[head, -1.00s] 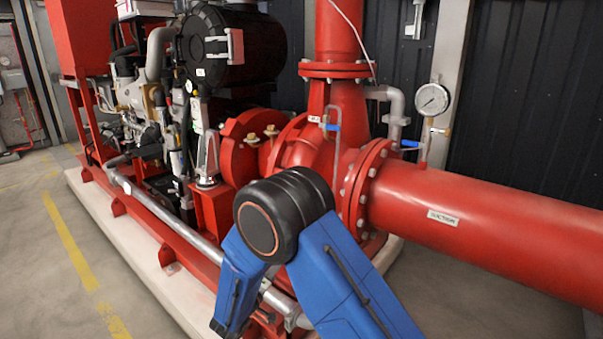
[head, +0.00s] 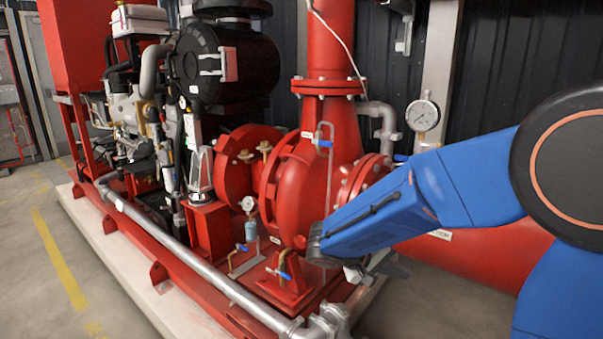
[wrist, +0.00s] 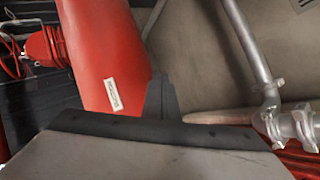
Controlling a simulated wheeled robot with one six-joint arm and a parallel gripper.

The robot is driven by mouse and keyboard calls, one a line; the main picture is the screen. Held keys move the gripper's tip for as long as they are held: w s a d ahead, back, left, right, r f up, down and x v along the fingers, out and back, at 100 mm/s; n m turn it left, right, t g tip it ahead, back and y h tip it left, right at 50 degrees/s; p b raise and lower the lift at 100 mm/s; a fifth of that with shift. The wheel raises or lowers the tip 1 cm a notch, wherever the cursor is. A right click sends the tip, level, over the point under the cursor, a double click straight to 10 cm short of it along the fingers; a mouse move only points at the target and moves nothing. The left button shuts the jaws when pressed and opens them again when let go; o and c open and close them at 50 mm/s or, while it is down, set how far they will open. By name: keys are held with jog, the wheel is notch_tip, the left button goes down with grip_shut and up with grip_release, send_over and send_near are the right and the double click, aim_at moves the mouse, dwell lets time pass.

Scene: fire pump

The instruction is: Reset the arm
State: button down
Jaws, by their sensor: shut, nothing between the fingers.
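My arm's blue links and black joint cross the right side of the head view, in front of the red suction pipe and near the pump. My gripper (wrist: 160,90) shows in the wrist view as dark fingers shut together, with nothing between them. Behind them are the red pipe (wrist: 104,50) with its white label and the floor. In the head view, the arm's far end is low beside the red pump casing (head: 305,190); the fingers cannot be made out clearly there. I cannot tell whether the arm touches anything.
A pressure gauge (head: 422,115) stands behind the arm. A grey pipe (head: 205,270) runs along the front of the skid; its fittings also show in the wrist view (wrist: 285,122). The engine (head: 140,110) is at the left. The floor (head: 60,290) at front left is clear.

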jog(key=s+d+r+m+g+y, duration=0.15)
jog(key=s+d+y, duration=0.4)
jog(key=s, duration=0.75)
jog(key=s+a+r+t+y, duration=0.2)
jog(key=s+y, duration=0.3)
jog(key=s, duration=0.7)
jog(key=shift+s+a+t+y, duration=0.25)
jog(key=shift+t+y, duration=0.1)
jog(key=shift+t, duration=0.2)
jog(key=shift+n, duration=0.25)
